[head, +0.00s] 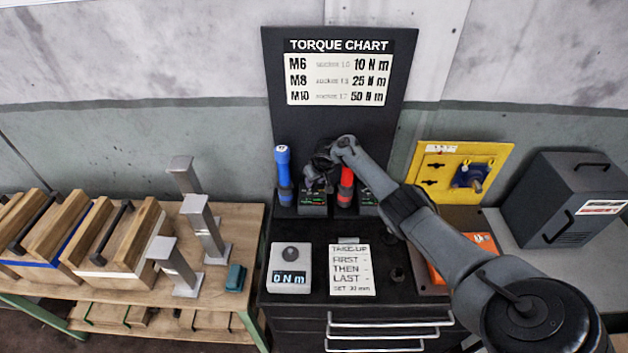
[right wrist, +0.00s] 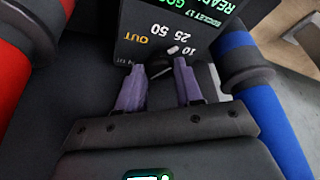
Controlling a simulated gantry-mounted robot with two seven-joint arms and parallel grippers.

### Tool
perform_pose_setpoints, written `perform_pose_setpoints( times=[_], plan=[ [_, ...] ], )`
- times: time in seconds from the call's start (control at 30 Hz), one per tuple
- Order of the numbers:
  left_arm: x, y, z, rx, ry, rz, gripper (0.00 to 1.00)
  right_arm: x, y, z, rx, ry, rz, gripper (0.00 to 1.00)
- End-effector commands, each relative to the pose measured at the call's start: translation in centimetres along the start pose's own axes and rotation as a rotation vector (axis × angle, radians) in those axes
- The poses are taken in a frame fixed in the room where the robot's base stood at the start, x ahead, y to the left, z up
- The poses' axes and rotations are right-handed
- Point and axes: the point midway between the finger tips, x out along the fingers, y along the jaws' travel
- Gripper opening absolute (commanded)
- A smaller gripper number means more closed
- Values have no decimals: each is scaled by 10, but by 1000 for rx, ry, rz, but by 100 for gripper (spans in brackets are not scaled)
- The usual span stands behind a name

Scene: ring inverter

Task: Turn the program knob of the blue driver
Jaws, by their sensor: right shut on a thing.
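The blue driver (head: 283,170) stands upright in its dock on the black cart; its blue body is at the right in the right wrist view (right wrist: 262,95). Beside it is a dark program panel (head: 313,198) with a green-lettered display. In the right wrist view the panel (right wrist: 135,35) appears upside down, marked OUT, 10, 25 and 50. My right gripper (right wrist: 160,72) has its two purple fingers on either side of the dark program knob (right wrist: 172,66), shut on it. A white mark shows near the knob. In the head view my right gripper (head: 318,176) hides the knob. My left gripper is out of view.
A red driver (head: 346,185) stands close to the right of my gripper. The torque chart (head: 338,80) rises behind. A digital readout (head: 290,268) showing 0 N m and a take-up card (head: 351,270) lie in front. A yellow panel (head: 460,170) is at right.

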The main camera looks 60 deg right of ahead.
Motion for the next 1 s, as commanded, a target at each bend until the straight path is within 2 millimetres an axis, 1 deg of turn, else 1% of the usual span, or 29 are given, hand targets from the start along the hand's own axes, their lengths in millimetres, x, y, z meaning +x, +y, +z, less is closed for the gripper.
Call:
perform_pose_setpoints(
  times=[0.43,0.47,0.6,0.87,1.0],
  plan=[
    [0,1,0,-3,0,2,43,0,0,0,-11,-1,-5,5],
    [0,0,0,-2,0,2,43,0,0,0,-11,-1,-5,38],
    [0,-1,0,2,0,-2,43,0,0,0,-11,-1,-5,60],
    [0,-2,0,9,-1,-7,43,0,0,0,-11,0,-5,61],
    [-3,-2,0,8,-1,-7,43,-5,0,-1,-12,1,-5,61]
  ],
)
